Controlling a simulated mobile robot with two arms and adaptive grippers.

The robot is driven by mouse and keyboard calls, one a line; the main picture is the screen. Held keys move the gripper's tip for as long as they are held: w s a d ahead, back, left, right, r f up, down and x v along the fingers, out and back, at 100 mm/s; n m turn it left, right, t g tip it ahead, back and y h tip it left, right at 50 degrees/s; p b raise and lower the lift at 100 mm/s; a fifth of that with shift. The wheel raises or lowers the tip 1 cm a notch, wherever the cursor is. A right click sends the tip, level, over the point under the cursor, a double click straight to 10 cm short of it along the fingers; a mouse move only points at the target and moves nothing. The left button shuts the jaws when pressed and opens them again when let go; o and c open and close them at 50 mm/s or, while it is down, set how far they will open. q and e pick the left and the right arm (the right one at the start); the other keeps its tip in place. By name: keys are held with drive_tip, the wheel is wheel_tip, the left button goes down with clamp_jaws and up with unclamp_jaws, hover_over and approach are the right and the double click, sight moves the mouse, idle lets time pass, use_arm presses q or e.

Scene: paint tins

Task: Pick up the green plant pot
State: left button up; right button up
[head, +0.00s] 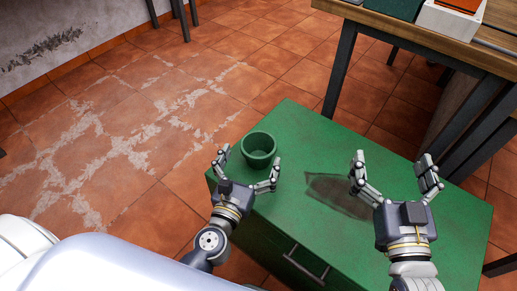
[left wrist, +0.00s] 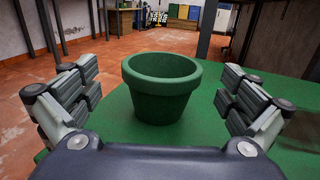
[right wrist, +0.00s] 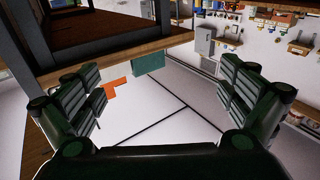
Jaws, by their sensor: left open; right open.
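The green plant pot (head: 258,148) stands upright and empty on the far left part of the green cabinet top (head: 300,130). My left gripper (head: 247,169) is open just in front of it, with its fingers spread to either side. In the left wrist view the pot (left wrist: 161,88) sits centred between and beyond the open fingers (left wrist: 160,95), with a gap on both sides. I cannot tell whether any finger touches it. My right gripper (head: 395,168) is open and empty above the right part of the cabinet. Its open fingers (right wrist: 160,95) also show in the right wrist view.
A wooden table (head: 440,37) with dark metal legs stands behind at the right, carrying a white box (head: 449,20) and other items. A dark patch (head: 338,193) marks the cabinet top between my grippers. Tiled floor (head: 150,100) lies open to the left.

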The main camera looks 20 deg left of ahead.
sight(263, 134)
use_arm(q)
drive_tip(key=shift+w+d+p, duration=0.15)
drive_tip(key=shift+w+p, duration=0.15)
drive_tip(key=shift+w, duration=1.95)
drive_tip(key=c, duration=1.1)
use_arm(e)
drive_tip(key=f, duration=0.1)
drive_tip(key=f+g, duration=0.2)
drive_tip(key=f, duration=0.1)
drive_tip(key=shift+s+d+h, duration=0.15)
drive_tip(key=shift+d+h, duration=0.2)
drive_tip(key=shift+h, duration=0.05)
use_arm(q)
drive_tip(key=shift+o, duration=0.2)
drive_tip(key=shift+r, duration=0.1)
use_arm(e)
drive_tip(key=shift+f, duration=0.1)
